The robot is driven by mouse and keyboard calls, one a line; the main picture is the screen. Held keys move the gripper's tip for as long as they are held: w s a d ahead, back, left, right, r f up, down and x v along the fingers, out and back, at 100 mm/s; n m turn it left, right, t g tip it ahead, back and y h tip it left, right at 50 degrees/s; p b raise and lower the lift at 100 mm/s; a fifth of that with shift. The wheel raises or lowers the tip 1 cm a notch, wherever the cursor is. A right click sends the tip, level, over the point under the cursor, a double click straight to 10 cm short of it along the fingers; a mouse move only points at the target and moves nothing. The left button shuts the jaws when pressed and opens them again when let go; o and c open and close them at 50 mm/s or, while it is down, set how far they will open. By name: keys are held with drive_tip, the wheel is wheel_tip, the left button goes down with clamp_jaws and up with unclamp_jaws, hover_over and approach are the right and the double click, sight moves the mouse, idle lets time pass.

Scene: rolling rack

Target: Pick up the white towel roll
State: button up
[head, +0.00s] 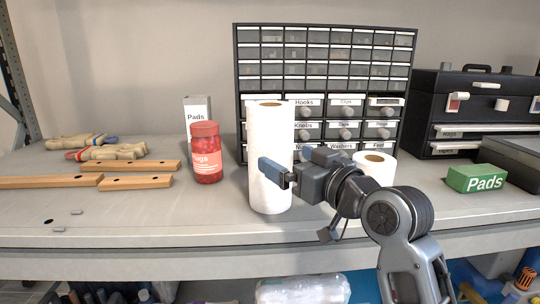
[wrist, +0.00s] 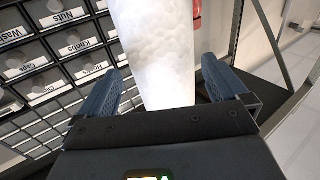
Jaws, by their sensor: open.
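The tall white towel roll (head: 270,135) stands upright on the grey shelf, in front of the drawer cabinet. My gripper (head: 275,174) is at its lower half, coming from the right. One finger shows across the near side of the roll; the other is hidden behind it. In the wrist view the roll (wrist: 158,50) stands between the two open fingers of my gripper (wrist: 162,88). There is a visible gap beside the left finger; I cannot tell whether the right finger touches the roll.
A shorter white roll (head: 375,160) stands behind my wrist. A red jar (head: 206,155) and a Pads box (head: 197,112) are to the left. Wooden bars (head: 135,182) and gloves (head: 112,151) lie further left. A green Pads box (head: 477,178) and black toolbox (head: 440,105) are at right.

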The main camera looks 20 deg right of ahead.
sight(285, 155)
drive_tip(key=x, duration=0.4)
drive_tip(key=shift+w+a+r+p, duration=0.1)
drive_tip(key=shift+r+p, duration=0.05)
drive_tip(key=shift+p, duration=0.2)
drive_tip(key=c, duration=0.8)
drive_tip(key=shift+c, duration=0.2)
drive_tip(key=shift+r, duration=0.15)
